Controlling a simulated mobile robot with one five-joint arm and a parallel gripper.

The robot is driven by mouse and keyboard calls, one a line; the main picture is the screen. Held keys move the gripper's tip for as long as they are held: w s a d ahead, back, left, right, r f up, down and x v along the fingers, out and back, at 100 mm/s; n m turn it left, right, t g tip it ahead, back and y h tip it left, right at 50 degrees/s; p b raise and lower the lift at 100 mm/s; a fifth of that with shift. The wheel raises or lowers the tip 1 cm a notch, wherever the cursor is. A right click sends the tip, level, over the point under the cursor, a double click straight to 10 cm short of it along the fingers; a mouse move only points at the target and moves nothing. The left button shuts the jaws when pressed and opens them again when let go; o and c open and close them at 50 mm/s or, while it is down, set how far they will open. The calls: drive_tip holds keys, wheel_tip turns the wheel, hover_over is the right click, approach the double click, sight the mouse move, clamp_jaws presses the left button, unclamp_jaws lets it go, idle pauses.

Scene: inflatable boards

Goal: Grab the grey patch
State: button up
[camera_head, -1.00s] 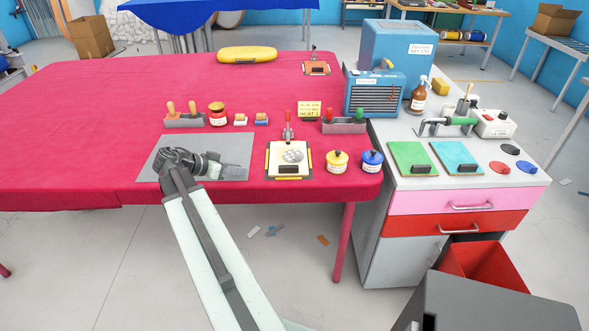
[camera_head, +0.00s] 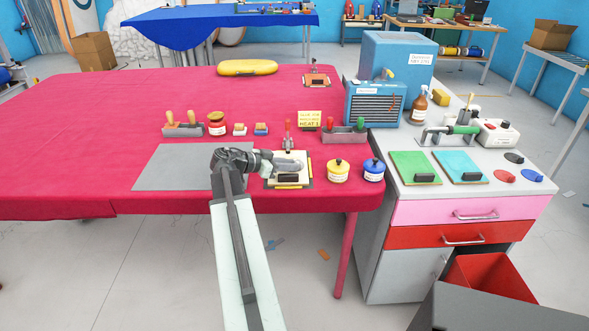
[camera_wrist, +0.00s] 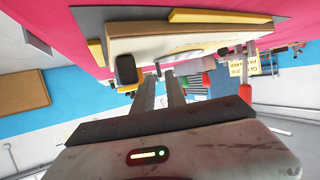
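My gripper (camera_head: 300,165) is over the cream board (camera_head: 274,179), low above it or at its surface; I cannot tell if it touches. In the wrist view, the two fingers (camera_wrist: 160,88) show a narrow gap with nothing between them. The cream board (camera_wrist: 190,38), with its yellow strips and black handle, lies just beyond the fingers, upside down in that view. A pale grey round piece on this board shows in the earlier head view; my gripper now hides it. A dark disc (camera_head: 514,158) lies on the side cabinet; I cannot tell whether it is grey or black.
A red-handled clamp (camera_head: 288,135) stands behind the cream board. Yellow (camera_head: 338,172) and blue (camera_head: 374,170) pots stand to its right. A flat grey mat (camera_head: 175,170) lies left. Green (camera_head: 414,167) and turquoise (camera_head: 461,167) boards lie on the cabinet. The table's left is clear.

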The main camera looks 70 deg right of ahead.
drive_tip(key=shift+x, duration=0.8)
drive_tip(key=shift+w, duration=0.1)
clamp_jaws()
wheel_tip(320, 180, up, 10)
drive_tip(key=p, duration=1)
